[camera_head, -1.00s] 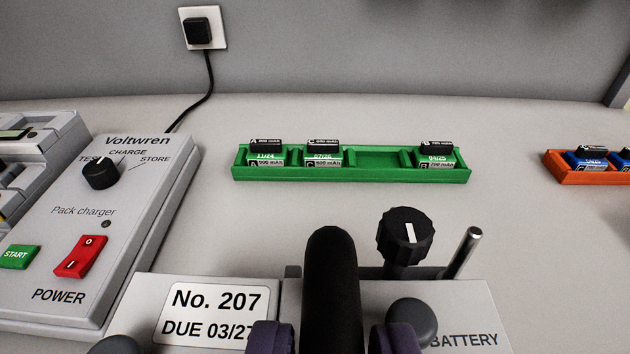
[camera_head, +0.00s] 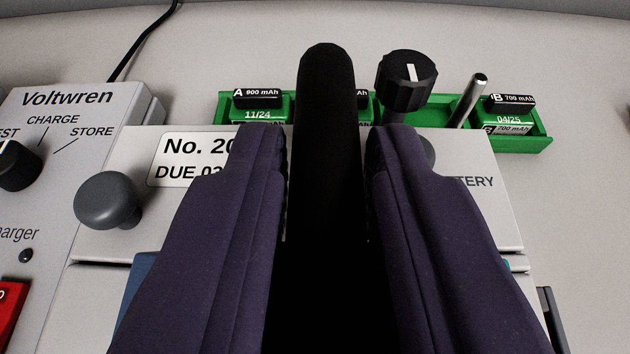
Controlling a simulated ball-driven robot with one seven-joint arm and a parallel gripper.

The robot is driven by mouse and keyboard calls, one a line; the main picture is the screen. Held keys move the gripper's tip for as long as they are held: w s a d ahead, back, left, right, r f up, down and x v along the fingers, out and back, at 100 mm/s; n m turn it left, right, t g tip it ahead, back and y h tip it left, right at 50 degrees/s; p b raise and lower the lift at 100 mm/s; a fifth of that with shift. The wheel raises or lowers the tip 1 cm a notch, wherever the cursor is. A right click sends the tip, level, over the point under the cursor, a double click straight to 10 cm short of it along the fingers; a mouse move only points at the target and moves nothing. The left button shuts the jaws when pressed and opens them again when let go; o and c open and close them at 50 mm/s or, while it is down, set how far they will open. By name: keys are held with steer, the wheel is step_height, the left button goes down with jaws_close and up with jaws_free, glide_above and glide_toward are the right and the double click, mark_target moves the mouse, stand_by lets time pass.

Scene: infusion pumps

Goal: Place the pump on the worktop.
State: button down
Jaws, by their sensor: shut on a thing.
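The pump (camera_head: 470,220) is a pale grey case with a black upright handle (camera_head: 327,90), a white label reading "No. 20…", a black knob (camera_head: 406,80), a metal pin and the end of the word "BATTERY". My gripper (camera_head: 327,135) has two purple padded fingers, shut on the handle from both sides. The fingers hide much of the case and label. The pump's underside is hidden, so I cannot tell whether it touches the worktop (camera_head: 240,50).
A green tray (camera_head: 542,142) with battery packs lies behind the pump, partly hidden by it. The Voltwren charger (camera_head: 75,120) stands close on the left, with a black cable behind it. Bare worktop shows at the right and at the back.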

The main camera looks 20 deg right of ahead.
step_height(320, 180, down, 3)
steer(key=shift+f+b, duration=0.1)
steer(key=shift+b, duration=0.8)
steer(key=c, duration=1)
jaws_free()
steer(key=shift+o, duration=0.2)
steer(key=p+v, duration=0.4)
steer(key=v, duration=0.8)
steer(key=w+a+r+n+t+y, duration=0.1)
steer(key=w+a+r+y, duration=0.15)
steer(key=r, duration=1.05)
steer(key=w+a+r+n+t+y, duration=0.1)
steer(key=w+r+y, duration=0.25)
steer(key=r, duration=0.95)
steer(key=s+d+r, duration=0.2)
steer(key=s+r, duration=0.2)
steer(key=r, duration=0.4)
steer(key=s+d+r+n+h, duration=0.1)
steer(key=s+d+r, duration=0.2)
steer(key=s+r, duration=0.2)
steer(key=s+d+r, duration=0.2)
steer(key=s+r, duration=0.2)
steer(key=r, duration=0.6)
steer(key=shift+d+r+n+h, duration=0.3)
steer(key=shift+d+r+h, duration=0.05)
steer(key=shift+r+h, duration=0.05)
